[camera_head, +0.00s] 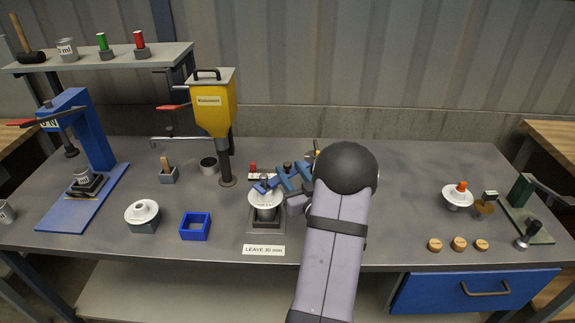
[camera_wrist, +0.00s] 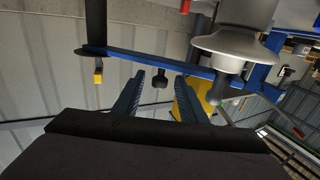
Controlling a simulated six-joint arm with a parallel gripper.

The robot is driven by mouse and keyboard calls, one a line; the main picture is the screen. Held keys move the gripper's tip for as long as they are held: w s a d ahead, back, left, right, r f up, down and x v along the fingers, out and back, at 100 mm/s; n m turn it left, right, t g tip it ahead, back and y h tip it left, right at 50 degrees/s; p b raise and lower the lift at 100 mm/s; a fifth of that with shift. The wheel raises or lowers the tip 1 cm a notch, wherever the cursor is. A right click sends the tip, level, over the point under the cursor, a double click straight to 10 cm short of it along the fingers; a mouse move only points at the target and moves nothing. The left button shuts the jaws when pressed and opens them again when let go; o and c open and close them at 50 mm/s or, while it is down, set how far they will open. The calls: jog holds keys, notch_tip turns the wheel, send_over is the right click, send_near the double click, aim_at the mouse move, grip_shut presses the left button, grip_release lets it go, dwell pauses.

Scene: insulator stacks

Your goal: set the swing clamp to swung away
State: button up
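The swing clamp is a blue bar (camera_wrist: 190,66) with a dark upright at one end, a yellow tip and a dark knob (camera_wrist: 160,80). In the head view the clamp's blue bar (camera_head: 262,187) reaches over the white insulator (camera_head: 266,201) in the middle fixture, partly hidden by my gripper (camera_head: 293,179). The insulator also shows in the wrist view (camera_wrist: 235,45), close to the bar. My gripper (camera_wrist: 162,84) is open. The knob shows between its two fingertips with gaps on both sides, and no contact is visible.
A yellow dispenser (camera_head: 213,105) stands left of the fixture, with a blue square frame (camera_head: 195,226) in front of it. A blue press (camera_head: 90,135) is at far left. Wooden discs (camera_head: 458,244) and another white insulator (camera_head: 457,197) are at right.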

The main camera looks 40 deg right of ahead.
aim_at(286, 170)
jog(key=shift+x, duration=1.3)
grip_shut()
jog(key=shift+w, duration=0.1)
jog(key=shift+w+m+g+h+b, duration=0.5)
jog(key=shift+w+m+h+b, duration=0.2)
jog(key=shift+h, duration=0.3)
jog(key=shift+w+d+m+g+h+b, duration=0.3)
jog(key=shift+w+m+g+h+b, duration=0.5)
jog(key=shift+h, duration=0.4)
